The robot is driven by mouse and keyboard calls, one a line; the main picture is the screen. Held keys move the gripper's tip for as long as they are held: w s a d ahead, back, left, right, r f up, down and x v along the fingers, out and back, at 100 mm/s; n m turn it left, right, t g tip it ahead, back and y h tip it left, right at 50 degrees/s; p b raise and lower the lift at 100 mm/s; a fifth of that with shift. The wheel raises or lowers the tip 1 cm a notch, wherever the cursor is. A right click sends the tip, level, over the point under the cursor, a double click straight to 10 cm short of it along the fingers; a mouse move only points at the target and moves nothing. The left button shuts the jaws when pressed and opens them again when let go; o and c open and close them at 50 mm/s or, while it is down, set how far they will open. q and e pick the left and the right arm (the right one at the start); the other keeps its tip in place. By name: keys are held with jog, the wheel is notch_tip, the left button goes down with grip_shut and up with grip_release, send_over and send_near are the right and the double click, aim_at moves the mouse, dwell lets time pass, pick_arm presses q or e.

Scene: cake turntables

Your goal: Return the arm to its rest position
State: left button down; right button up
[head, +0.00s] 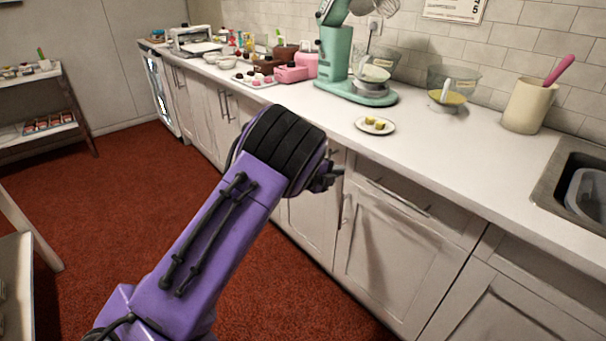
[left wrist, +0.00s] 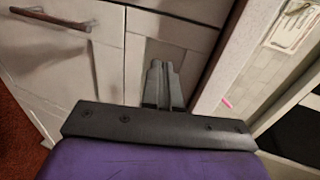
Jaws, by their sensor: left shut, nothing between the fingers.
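My left arm, purple with black bands at the wrist, reaches up from the bottom of the head view. My left gripper (head: 332,175) is at the end of it, in front of the white cabinet doors and below the counter's front edge. In the left wrist view the two dark fingers of my left gripper (left wrist: 162,80) are together, with nothing between them. Cabinet fronts lie behind the fingers. My right gripper is in neither view.
The white counter (head: 440,150) runs along the wall, with a green stand mixer (head: 338,65), a plate (head: 375,126), a cream utensil pot (head: 526,106) and a sink (head: 565,170). A shelf (head: 45,130) stands at left. Red carpet (head: 110,205) is open floor.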

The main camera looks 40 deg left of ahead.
pick_arm(q)
jog(key=s+a+n+y, duration=0.2)
jog(key=s+n, duration=0.7)
jog(key=s+d+f+n+g+y+p, duration=0.1)
jog(key=s+d+f+n+g+y, duration=0.1)
jog(key=s+f+n, duration=0.55)
jog(key=s+d+f+n+g+y+p, duration=0.1)
jog(key=s+d+f+n+g+y, duration=0.15)
jog(key=s+f+n, duration=0.55)
jog(key=s+d+f+g+p, duration=0.1)
jog(key=s+d+f+g, duration=0.1)
jog(key=s, duration=0.5)
jog(key=s+d+f+n+g, duration=0.1)
jog(key=s+d+f+g, duration=0.1)
jog(key=s+f, duration=0.2)
jog(key=s+d+f+n+g+p, duration=0.1)
jog(key=s+d+f+g, duration=0.1)
jog(key=s, duration=0.8)
jog(key=shift+s+f+g+p, duration=0.15)
jog(key=shift+f+g+p, duration=0.2)
jog(key=shift+f, duration=0.25)
jog(key=shift+h, duration=0.25)
